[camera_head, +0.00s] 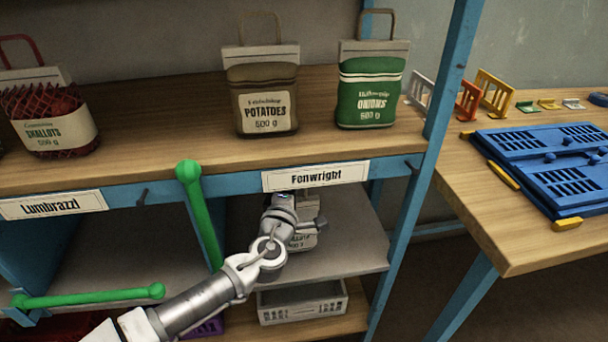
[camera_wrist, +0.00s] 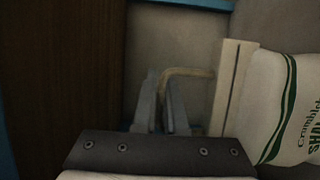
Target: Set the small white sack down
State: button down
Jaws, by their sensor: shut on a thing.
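The small white sack (camera_head: 303,240) is in the compartment under the Fenwright label, mostly hidden behind my wrist and gripper (camera_head: 308,218). In the wrist view the white sack (camera_wrist: 292,105) has green stripes, dark print and a pale top band, and lies at the right edge of the picture. My gripper (camera_wrist: 164,100) is shut on its tan loop handle (camera_wrist: 190,72), left of the band. The sack's lower edge appears close to the grey shelf board (camera_head: 350,245); I cannot tell whether it touches.
A blue post (camera_head: 400,225) bounds the compartment at right. A green bar (camera_head: 200,215) stands at its left. Above are potatoes (camera_head: 265,105), onions (camera_head: 370,90) and shallots (camera_head: 55,125) sacks. A white basket (camera_head: 302,312) is below. Bare board shows right of the sack.

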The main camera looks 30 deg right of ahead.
jog(key=w+d+f+b, duration=0.2)
jog(key=w+d+f, duration=0.1)
jog(key=w+d, duration=0.2)
jog(key=shift+w+f+b, duration=0.15)
jog(key=shift+w+b, duration=0.25)
jog(key=shift+w, duration=0.45)
jog(key=shift+d, duration=0.1)
jog(key=shift+f, duration=0.2)
jog(key=c, duration=1)
grip_release()
